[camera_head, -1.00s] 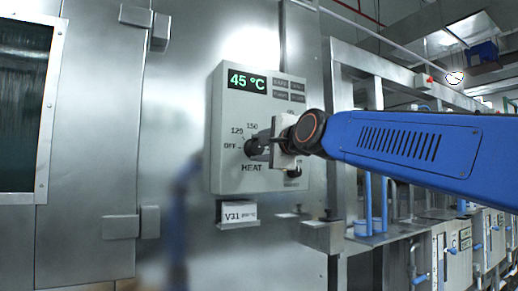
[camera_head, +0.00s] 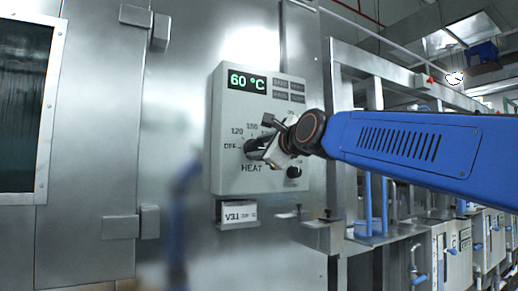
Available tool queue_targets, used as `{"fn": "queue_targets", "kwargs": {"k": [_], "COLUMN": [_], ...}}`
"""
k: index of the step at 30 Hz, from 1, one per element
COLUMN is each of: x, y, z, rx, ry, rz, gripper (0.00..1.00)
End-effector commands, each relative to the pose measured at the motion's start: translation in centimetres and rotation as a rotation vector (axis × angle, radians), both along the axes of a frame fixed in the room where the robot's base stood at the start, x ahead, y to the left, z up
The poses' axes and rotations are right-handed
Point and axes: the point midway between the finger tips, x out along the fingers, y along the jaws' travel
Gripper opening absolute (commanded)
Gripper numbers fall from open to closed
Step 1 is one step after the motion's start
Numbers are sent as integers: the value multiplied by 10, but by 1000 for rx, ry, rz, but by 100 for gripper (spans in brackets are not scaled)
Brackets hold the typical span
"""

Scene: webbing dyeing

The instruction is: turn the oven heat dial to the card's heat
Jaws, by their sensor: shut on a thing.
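The oven's grey control box (camera_head: 222,165) is on the steel wall, with a green display (camera_head: 247,82) reading 60 °C. The black heat dial (camera_head: 252,149) sits above the word HEAT, with OFF, 120 and 150 marked around it; other marks and its pointer are hidden by my gripper. My gripper (camera_head: 265,148), tilted, reaches in from the right and is shut on the dial. A white card (camera_head: 239,211) sits in a holder below the box; it reads V31 or similar, and its smaller print is too small to read.
Small grey labels or buttons (camera_head: 288,91) are beside the display. A steel ledge (camera_head: 322,235) and frame stand to the right.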

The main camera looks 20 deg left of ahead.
Motion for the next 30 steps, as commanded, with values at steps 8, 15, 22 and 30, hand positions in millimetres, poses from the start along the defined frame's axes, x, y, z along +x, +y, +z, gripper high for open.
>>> {"fn": "queue_targets", "kwargs": {"k": [8, 15, 22, 30], "x": [0, 0, 0, -16], "y": [1, 1, 0, -19], "z": [-4, -3, -1, 0], "rx": [-4, -3, 0, 1], "ry": [7, 5, 3, 1], "rz": [2, 1, 0, 0], "gripper": [17, 58, 58, 58]}}
